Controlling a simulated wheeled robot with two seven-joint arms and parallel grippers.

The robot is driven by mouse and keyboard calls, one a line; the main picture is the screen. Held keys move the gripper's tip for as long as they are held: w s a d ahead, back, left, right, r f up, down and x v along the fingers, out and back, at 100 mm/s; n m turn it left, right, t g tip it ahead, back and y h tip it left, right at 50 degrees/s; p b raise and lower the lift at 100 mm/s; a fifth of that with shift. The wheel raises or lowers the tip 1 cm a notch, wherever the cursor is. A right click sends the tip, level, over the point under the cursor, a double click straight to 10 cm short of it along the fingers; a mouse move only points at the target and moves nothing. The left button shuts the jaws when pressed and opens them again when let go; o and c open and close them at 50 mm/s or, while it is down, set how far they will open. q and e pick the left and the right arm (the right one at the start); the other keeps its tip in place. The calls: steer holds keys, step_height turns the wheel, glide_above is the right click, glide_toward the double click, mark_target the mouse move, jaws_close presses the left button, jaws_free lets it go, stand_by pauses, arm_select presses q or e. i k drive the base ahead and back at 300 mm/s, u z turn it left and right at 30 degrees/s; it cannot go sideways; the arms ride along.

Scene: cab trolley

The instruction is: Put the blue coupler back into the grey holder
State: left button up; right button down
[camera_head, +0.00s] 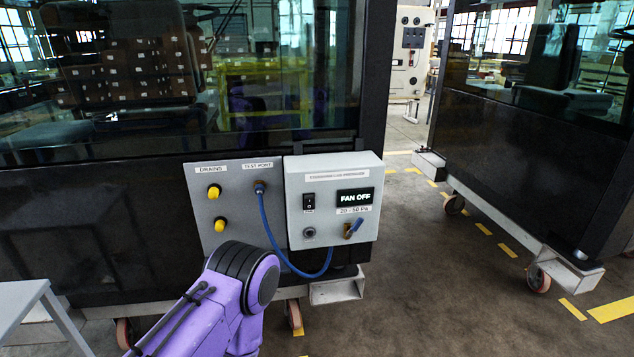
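A thin blue hose (268,232) runs from the port under the TEST PORT label, down in a loop, and up to the underside of the pale grey control box (372,178). The hose's upper end, with a small dark blue fitting like a coupler (260,189), is at the test port. A round grey socket (309,232) on the box front, left of a blue-handled brass valve (354,228), may be the grey holder; I cannot tell for sure. The socket looks empty. Neither gripper is in view; only my purple arm shows at lower centre, below the grey panel.
The grey panel (226,225) also carries two yellow-capped drains (214,191) (220,224). The dark cab stands on a wheeled trolley; a second cab (535,150) stands at right. A grey table (22,300) is at lower left.

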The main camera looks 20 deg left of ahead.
mark_target(260, 188)
steer(key=z, duration=0.1)
steer(key=i, duration=0.85)
steer(key=u, duration=0.75)
steer(key=i, duration=0.5)
steer(key=u, duration=0.55)
